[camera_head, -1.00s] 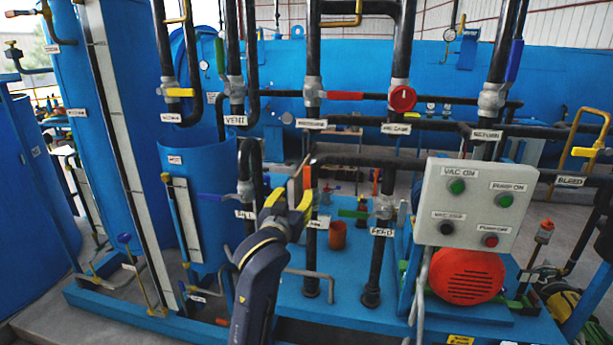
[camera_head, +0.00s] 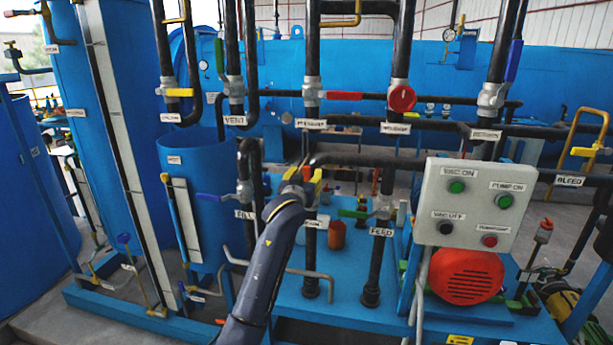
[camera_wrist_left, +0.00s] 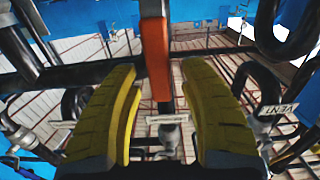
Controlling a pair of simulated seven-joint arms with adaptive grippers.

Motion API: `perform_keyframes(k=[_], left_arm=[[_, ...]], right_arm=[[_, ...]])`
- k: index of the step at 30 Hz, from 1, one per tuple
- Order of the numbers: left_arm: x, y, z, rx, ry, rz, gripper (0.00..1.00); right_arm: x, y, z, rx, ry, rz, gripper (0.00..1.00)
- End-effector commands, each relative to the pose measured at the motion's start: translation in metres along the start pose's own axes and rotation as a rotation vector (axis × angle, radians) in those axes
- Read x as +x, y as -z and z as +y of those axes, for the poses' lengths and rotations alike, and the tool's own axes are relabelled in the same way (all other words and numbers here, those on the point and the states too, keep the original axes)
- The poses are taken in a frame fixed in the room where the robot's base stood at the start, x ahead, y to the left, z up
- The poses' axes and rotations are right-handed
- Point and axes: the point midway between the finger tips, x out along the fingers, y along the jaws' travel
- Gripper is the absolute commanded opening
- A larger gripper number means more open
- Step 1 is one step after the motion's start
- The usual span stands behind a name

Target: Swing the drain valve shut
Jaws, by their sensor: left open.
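The drain valve's orange handle (camera_head: 307,173) stands upright on the black pipe between the FILL and FEED pipes. Its label (camera_head: 317,222) is partly covered by my left arm. My left gripper (camera_head: 304,178) has its yellow fingers at the handle, one on each side. In the left wrist view the orange handle (camera_wrist_left: 157,62) lies between the open yellow fingertips (camera_wrist_left: 158,80), with a visible gap on both sides. The valve body is mostly hidden behind my gripper. My right gripper is not in view.
The blue FILL handle (camera_head: 215,198) is to the left and the green FEED handle (camera_head: 353,213) close to the right. A grey control box (camera_head: 475,206) stands further right. A black horizontal pipe (camera_head: 365,161) runs close behind the gripper.

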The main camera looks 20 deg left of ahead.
Motion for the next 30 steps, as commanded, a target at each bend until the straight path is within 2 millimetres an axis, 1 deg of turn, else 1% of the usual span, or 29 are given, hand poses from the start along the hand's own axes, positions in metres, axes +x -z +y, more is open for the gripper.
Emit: perform_keyframes(k=[5, 13, 14, 24, 26, 30], left_arm=[[0.0052, 0.0005, -0.0002, 0.000, 0.000, 0.001, 0.44], [0.0056, 0.0005, -0.0002, 0.000, 0.000, 0.001, 0.44], [0.0056, 0.0005, -0.0001, 0.000, 0.000, 0.001, 0.46], [0.0054, 0.0004, -0.0001, 0.000, 0.000, 0.001, 0.07], [0.0054, 0.0004, -0.0001, 0.000, 0.000, 0.001, 0.00], [0.0054, 0.0004, -0.0001, 0.000, 0.000, 0.001, 0.00]], right_arm=[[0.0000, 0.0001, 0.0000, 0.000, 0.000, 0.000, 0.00], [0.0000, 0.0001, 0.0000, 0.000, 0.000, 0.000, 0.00], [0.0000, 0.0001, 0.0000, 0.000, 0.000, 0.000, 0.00], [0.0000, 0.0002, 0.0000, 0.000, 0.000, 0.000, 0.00], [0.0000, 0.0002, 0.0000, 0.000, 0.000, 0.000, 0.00], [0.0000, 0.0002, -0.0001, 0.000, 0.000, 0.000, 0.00]])
